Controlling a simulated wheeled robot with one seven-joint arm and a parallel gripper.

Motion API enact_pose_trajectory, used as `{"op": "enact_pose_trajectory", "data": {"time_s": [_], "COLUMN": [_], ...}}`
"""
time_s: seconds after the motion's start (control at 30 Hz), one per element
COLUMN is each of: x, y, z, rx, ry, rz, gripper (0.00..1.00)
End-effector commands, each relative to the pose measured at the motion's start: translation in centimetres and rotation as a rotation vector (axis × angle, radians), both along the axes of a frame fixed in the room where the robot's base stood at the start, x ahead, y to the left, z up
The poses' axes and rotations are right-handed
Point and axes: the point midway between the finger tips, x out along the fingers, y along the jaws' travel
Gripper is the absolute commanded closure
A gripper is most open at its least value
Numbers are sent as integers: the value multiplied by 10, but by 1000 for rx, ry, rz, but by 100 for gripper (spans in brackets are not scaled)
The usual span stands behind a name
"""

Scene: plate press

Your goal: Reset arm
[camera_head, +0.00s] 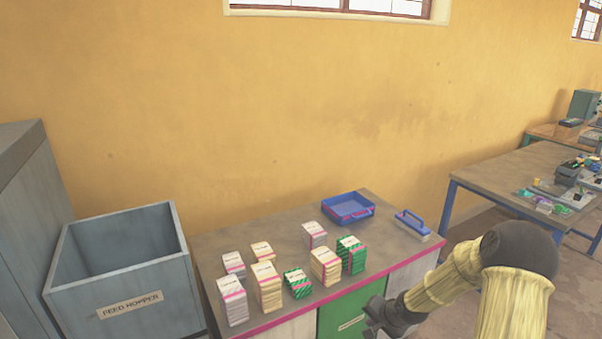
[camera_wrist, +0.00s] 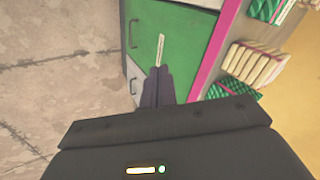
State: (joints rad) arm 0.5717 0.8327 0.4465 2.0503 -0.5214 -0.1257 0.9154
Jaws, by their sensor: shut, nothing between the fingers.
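My gripper (camera_head: 378,318) hangs in front of the counter's front face, below the pink-edged top, at the lower right of the head view. In the wrist view my gripper (camera_wrist: 158,72) has its two dark fingers together, with nothing between them. They point toward the green cabinet door (camera_wrist: 150,35), which carries a small pale label. The green door also shows in the head view (camera_head: 340,312), just left of my gripper. My arm bends down from the right side of the head view.
The counter (camera_head: 215,250) holds several banded paper stacks (camera_head: 268,285), a blue tray (camera_head: 348,207) and a blue-handled tool (camera_head: 412,222). A grey feed hopper bin (camera_head: 130,300) stands left. A cluttered table (camera_head: 490,175) is at right. Bare floor (camera_wrist: 60,90) lies before the cabinet.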

Motion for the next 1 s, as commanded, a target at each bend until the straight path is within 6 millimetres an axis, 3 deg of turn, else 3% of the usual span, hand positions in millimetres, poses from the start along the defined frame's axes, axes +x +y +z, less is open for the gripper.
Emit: {"op": "enact_pose_trajectory", "data": {"time_s": [0.03,0.3,0.7,0.87,1.0], "x": [-10,-73,-183,-221,-232], "y": [5,18,41,50,52], "z": [20,92,193,214,218], "rx": [-55,-302,-486,-495,-492], "ry": [13,94,168,178,181], "rz": [47,263,532,614,640], "gripper": [100,100,100,100,100]}}
